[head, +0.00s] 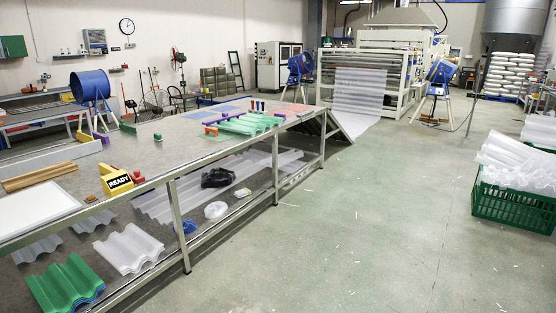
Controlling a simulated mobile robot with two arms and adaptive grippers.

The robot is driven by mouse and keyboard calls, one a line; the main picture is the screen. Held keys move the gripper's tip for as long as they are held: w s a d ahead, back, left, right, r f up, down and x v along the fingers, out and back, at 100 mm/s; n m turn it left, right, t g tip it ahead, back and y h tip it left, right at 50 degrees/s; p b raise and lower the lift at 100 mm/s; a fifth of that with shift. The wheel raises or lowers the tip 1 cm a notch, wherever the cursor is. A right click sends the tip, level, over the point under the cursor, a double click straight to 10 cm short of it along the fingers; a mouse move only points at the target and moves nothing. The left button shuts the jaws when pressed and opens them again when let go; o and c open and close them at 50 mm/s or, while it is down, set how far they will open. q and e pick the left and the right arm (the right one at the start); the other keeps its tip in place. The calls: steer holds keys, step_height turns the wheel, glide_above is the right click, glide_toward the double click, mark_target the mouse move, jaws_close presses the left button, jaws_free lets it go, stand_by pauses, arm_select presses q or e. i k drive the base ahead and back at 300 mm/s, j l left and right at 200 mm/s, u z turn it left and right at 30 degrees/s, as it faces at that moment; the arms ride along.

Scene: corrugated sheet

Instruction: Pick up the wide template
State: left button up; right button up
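I cannot tell for certain which thing is the wide template. Long brown strips (38,177) lie side by side at the left end of the long workbench (180,160). A yellow block marked READY (117,183) stands near the bench's front edge, with a small red piece (139,177) beside it. Farther along the bench lies a green corrugated sheet (248,124) with red and purple pieces around it. Neither of my grippers is in view.
A white panel (35,212) covers the bench's near left corner. The lower shelf holds clear, white and green corrugated sheets (66,284) and a black bundle (217,178). A green crate (512,205) of clear sheets stands at right. The floor between is mostly open, with small white scraps.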

mark_target(225, 116)
steer(key=i, duration=1.95)
steer(key=i+l+u, duration=0.1)
steer(key=i, duration=0.9)
steer(key=i+l, duration=0.1)
steer(key=i, duration=0.9)
steer(key=i+l+u, duration=0.1)
steer(key=i, duration=0.85)
steer(key=i+l+u, duration=0.1)
steer(key=i+u, duration=0.15)
steer(key=i, duration=0.1)
